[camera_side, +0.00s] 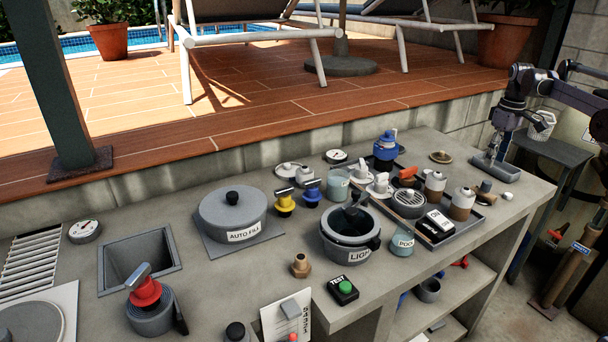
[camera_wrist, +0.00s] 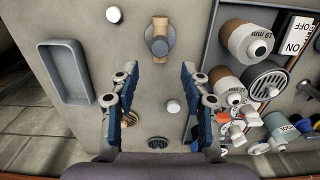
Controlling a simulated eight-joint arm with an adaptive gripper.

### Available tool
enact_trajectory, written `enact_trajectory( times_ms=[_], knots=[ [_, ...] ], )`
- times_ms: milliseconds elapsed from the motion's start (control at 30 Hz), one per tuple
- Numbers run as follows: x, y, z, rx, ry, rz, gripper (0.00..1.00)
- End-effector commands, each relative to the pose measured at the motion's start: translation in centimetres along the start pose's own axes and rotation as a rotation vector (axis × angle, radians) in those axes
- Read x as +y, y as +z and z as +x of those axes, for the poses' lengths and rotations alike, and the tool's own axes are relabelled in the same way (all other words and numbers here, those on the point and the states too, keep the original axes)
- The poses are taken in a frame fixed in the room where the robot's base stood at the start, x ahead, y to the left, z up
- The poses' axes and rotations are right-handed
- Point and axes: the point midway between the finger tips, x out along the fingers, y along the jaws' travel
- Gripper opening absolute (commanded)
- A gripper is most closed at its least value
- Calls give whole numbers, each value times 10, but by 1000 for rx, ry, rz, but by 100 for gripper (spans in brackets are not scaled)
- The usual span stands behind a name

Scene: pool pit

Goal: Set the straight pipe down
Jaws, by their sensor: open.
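My gripper (camera_wrist: 150,98) is open in the wrist view, with bare bench and a small white disc (camera_wrist: 173,107) showing between its blue fingers. I see nothing held between them. In the side view my gripper (camera_side: 491,152) hangs at the grey tray (camera_side: 497,172) near the bench's right end. The tray looks empty in the wrist view (camera_wrist: 64,73), left of the fingers.
Brown-and-white bottles (camera_wrist: 244,40) stand close to the right of the fingers. A small white cap (camera_side: 508,196) lies near the bench's front edge. A round brown disc (camera_side: 441,157) lies towards the back wall. The bench around the brown-and-grey piece is mostly clear.

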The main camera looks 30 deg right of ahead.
Motion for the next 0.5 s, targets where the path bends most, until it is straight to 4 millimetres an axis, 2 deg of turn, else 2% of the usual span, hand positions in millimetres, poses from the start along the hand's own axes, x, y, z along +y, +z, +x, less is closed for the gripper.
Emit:
enact_trajectory(
  times_ms=[133, 233, 367, 500],
  knots=[
    [-6, -1, -9, 5, 4, -2, 46],
    [-24, -5, -18, 21, 17, -4, 46],
    [-67, -10, -34, 68, 48, -8, 46],
    [-122, -7, -50, 132, 78, -8, 46]
  ],
)
